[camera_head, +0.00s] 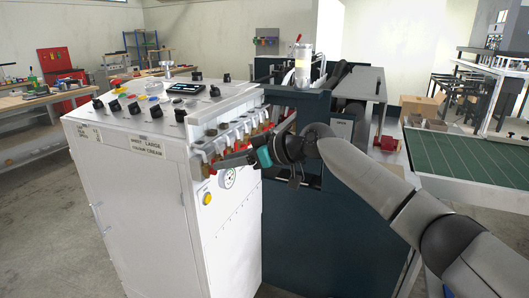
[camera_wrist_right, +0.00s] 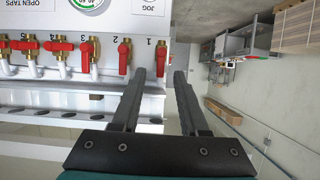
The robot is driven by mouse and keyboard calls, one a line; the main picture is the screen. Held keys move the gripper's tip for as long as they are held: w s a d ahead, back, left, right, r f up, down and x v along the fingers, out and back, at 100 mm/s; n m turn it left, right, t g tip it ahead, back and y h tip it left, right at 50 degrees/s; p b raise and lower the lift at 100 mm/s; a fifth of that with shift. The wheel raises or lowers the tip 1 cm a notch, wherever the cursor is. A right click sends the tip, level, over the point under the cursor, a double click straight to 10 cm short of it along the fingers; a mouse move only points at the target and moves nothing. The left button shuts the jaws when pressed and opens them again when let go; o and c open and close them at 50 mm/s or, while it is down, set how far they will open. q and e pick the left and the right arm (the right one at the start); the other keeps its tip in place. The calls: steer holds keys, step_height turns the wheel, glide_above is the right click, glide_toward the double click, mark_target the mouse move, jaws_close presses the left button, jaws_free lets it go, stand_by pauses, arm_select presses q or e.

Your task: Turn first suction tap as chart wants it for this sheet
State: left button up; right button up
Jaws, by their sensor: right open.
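The first suction tap (camera_wrist_right: 160,57), marked 1, has a red handle on a brass body and ends the row at the right in the right wrist view. Its handle runs up and down in the picture. My right gripper (camera_wrist_right: 160,76) is open, with its fingertips on either side of this tap's line; I cannot tell whether they touch it. In the head view the right gripper (camera_head: 219,162) is at the near end of the tap row. A chart headed OPEN TAPS (camera_wrist_right: 25,4) shows only in part, upside down. A sign (camera_head: 146,146) reads INSERT LARGE, COLOUR CREAM. My left gripper is out of view.
Tap 2 (camera_wrist_right: 124,57) stands close beside tap 1, its handle also up and down. The handles of tap 4 (camera_wrist_right: 60,46) and tap 5 (camera_wrist_right: 30,45) lie sideways. The white cabinet (camera_head: 130,200) carries knobs on top. A dark machine (camera_head: 325,240) stands right of it.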

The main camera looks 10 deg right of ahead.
steer(key=v, duration=1.2)
steer(key=shift+s+d+r, duration=0.2)
steer(key=shift+d, duration=0.1)
